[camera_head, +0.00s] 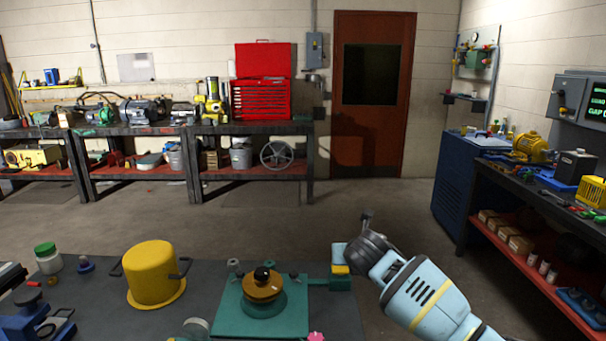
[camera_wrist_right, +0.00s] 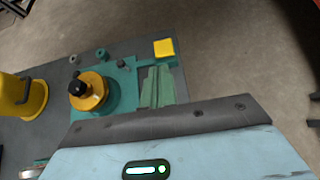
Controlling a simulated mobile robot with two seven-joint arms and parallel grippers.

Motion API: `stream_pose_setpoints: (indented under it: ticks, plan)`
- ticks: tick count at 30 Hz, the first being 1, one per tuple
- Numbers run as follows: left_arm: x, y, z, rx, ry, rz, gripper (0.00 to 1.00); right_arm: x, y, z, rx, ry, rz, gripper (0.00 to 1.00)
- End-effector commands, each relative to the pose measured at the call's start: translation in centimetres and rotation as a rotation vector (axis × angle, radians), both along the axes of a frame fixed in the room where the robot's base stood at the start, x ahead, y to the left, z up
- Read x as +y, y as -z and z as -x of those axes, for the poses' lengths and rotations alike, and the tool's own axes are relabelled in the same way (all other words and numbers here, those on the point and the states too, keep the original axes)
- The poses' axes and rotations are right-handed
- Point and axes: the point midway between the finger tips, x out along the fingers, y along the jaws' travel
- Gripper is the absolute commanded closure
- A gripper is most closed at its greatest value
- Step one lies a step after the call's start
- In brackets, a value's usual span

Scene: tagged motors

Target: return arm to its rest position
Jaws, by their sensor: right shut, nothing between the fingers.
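My right gripper (camera_head: 340,252) reaches in from the lower right in the head view, its fingers shut and empty. It is close to the yellow block (camera_head: 340,270) at the right end of the green fixture (camera_head: 230,319); whether it touches cannot be told. In the right wrist view the closed fingers (camera_wrist_right: 157,86) lie over the fixture's right side, beside the yellow block (camera_wrist_right: 164,48). A brass-coloured round part with a black knob (camera_head: 263,287) sits on the fixture; it also shows in the wrist view (camera_wrist_right: 88,92). My left gripper is not in view.
A yellow flanged pot (camera_head: 153,274) and a green-lidded jar (camera_head: 47,258) stand on the near dark table (camera_head: 212,268). A bench with a yellow motor (camera_head: 531,147) stands at the right. Shelves with a red toolbox (camera_head: 262,100) line the back. The floor between is clear.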

Motion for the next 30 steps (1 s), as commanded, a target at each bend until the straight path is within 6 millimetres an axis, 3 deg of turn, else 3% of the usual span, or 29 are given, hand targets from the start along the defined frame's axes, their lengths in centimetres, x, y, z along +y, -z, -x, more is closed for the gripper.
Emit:
stream_pose_setpoints:
  ticks: [3, 14, 15, 30]
  plan:
    - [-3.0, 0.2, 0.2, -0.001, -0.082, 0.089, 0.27, 0.0, 0.0, 0.0, 0.0, 0.0, 0.0, 1.0]
    - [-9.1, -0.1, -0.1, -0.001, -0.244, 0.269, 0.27, 0.0, 0.0, 0.0, 0.0, 0.0, 0.0, 1.0]
    - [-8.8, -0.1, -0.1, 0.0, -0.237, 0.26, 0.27, -2.1, 0.2, -0.3, 0.0, 0.026, 0.015, 1.0]
    - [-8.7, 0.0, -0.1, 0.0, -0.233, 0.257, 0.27, -20.5, 0.4, -0.7, 0.0, 0.246, 0.15, 1.0]
